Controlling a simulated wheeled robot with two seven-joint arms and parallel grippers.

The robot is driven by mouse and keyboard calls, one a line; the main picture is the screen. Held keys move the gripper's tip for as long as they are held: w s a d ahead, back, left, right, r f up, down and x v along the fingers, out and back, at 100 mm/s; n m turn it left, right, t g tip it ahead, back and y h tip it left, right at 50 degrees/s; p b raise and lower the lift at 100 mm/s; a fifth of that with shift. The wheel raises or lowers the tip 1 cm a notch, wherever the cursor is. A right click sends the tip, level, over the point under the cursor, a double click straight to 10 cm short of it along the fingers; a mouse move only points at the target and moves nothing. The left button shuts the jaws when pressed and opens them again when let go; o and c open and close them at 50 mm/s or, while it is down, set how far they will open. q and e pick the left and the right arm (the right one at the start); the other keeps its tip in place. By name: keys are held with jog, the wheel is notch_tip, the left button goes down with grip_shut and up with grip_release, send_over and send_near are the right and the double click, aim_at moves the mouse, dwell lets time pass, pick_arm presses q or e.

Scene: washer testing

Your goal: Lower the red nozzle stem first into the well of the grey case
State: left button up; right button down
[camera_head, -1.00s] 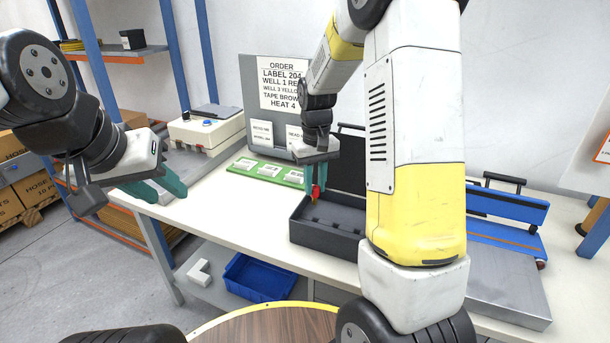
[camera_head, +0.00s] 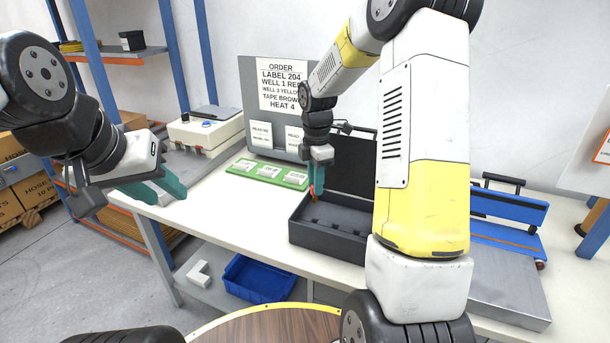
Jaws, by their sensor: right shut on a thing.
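The grey case (camera_head: 322,240) stands open on the white table, its dark lid (camera_head: 352,165) raised at the back. My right gripper (camera_head: 316,190) points down over the left end of the case and is shut on the red nozzle (camera_head: 312,190). Only a thin part of the nozzle shows beside the teal fingers, with an orange-brown tip below it. I cannot tell whether the tip is inside a well. My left gripper (camera_head: 165,189) is at the left, in front of the table edge, with its teal fingers apart and nothing seen between them.
A green strip with white labels (camera_head: 269,172) lies left of the case. An order board (camera_head: 283,90) stands behind it. A white machine (camera_head: 205,130) is at the back left. A blue-framed device (camera_head: 507,207) is at the right. My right arm hides the case's right end.

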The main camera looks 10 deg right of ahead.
aim_at(315, 202)
jog(key=shift+f+n, duration=0.1)
jog(key=shift+n, duration=0.3)
jog(key=shift+f, duration=3.2)
jog(key=shift+f, duration=1.6)
jog(key=c, duration=1.1)
grip_release()
jog(key=shift+c, duration=0.2)
jog(key=shift+r, duration=0.15)
notch_tip(315, 202, up, 8)
jog(key=shift+f, duration=0.2)
